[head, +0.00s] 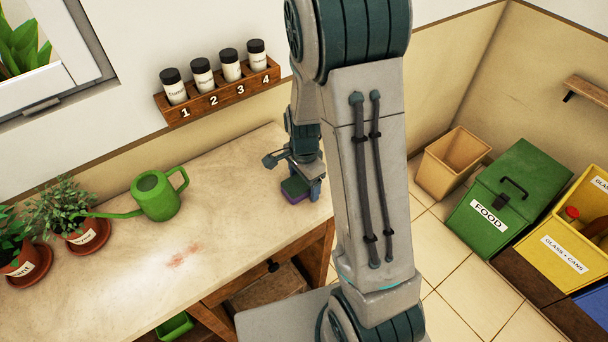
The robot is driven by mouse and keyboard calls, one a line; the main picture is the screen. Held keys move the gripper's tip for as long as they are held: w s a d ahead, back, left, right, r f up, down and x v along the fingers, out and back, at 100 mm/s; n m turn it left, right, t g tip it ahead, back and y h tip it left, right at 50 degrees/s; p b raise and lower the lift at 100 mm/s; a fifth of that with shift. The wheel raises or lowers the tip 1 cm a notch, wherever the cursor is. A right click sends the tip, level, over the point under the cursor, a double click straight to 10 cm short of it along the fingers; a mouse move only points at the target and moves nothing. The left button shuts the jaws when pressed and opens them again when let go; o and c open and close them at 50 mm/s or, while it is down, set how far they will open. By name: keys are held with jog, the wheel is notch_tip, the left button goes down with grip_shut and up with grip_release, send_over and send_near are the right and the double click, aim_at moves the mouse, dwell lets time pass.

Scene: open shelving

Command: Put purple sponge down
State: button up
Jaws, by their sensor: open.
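The purple sponge (296,197) is at the right end of the counter (235,215). Its top looks dark green and its lower edge purple. My gripper (297,180) is open just above and around the sponge, with one finger close to its right side. The sponge appears to rest on the counter, but I cannot tell whether a finger touches it. My arm hides the area right of the sponge.
A green watering can (156,195) and potted plants (77,225) stand left on the counter. A reddish stain (185,256) marks its middle. A rack of numbered jars (218,92) hangs on the wall. Bins, including a green FOOD bin (505,200), stand right on the floor.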

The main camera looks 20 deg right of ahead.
notch_tip(320, 180, up, 12)
jog(key=s+r+n+t, duration=0.1)
jog(key=s+r+n, duration=0.3)
jog(key=s+n, duration=0.3)
jog(key=s+a+r+n+t, duration=0.1)
jog(key=s+r+n+t, duration=0.1)
jog(key=s+r+n, duration=0.3)
jog(key=shift+s+n, duration=1.3)
jog(key=shift+s, duration=0.1)
jog(key=shift+a, duration=0.1)
